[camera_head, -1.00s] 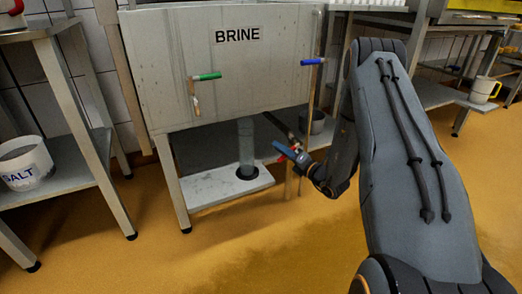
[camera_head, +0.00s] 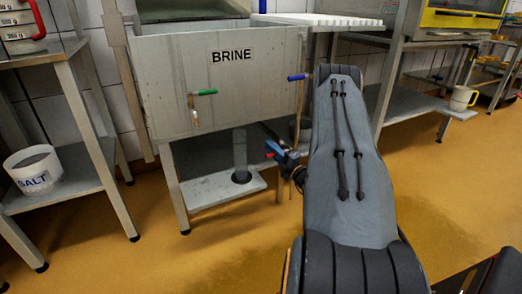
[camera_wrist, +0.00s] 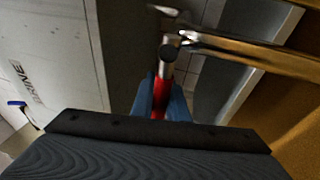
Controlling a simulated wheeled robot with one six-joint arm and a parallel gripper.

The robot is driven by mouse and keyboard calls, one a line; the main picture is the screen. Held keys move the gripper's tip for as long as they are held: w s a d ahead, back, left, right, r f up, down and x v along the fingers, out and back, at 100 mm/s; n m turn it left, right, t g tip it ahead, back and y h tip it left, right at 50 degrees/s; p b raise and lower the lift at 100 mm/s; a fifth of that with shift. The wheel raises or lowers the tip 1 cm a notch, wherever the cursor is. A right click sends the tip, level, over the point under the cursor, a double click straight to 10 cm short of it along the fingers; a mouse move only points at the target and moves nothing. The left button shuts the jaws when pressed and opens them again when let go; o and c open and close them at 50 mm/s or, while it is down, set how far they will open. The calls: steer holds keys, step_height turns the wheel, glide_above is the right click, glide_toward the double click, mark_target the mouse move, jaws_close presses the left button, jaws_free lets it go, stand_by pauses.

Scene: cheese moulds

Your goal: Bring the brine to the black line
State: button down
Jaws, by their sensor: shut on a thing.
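The brine tank (camera_head: 160,75), a grey metal box marked BRINE, stands on legs at centre left. Its front has a green-handled tap (camera_head: 203,92) and a blue-handled tap (camera_head: 298,77). A clear cylinder (camera_head: 240,150) stands beneath it in a dark ring on a pale low shelf. My gripper (camera_head: 275,150) is low by the tank's right side. In the wrist view its blue fingers are shut on a red handle (camera_wrist: 160,95), in line with a metal stem with a dark round end. I cannot make out a black line or the brine level.
A white SALT bucket (camera_head: 33,168) sits on the left table's lower shelf (camera_head: 75,175). A pale mug (camera_head: 462,98) stands on the right bench's low shelf. The yellow floor (camera_head: 140,245) in front is clear.

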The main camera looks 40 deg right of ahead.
stand_by(0.3)
steer(key=c, duration=1.7)
jaws_free()
steer(key=shift+c, duration=0.2)
steer(key=s+f+p, duration=0.1)
steer(key=s+p, duration=0.1)
steer(key=s, duration=0.5)
steer(key=shift+s+d+f+p, duration=0.15)
steer(key=shift+s+f+p, duration=0.1)
steer(key=shift+s+p, duration=0.1)
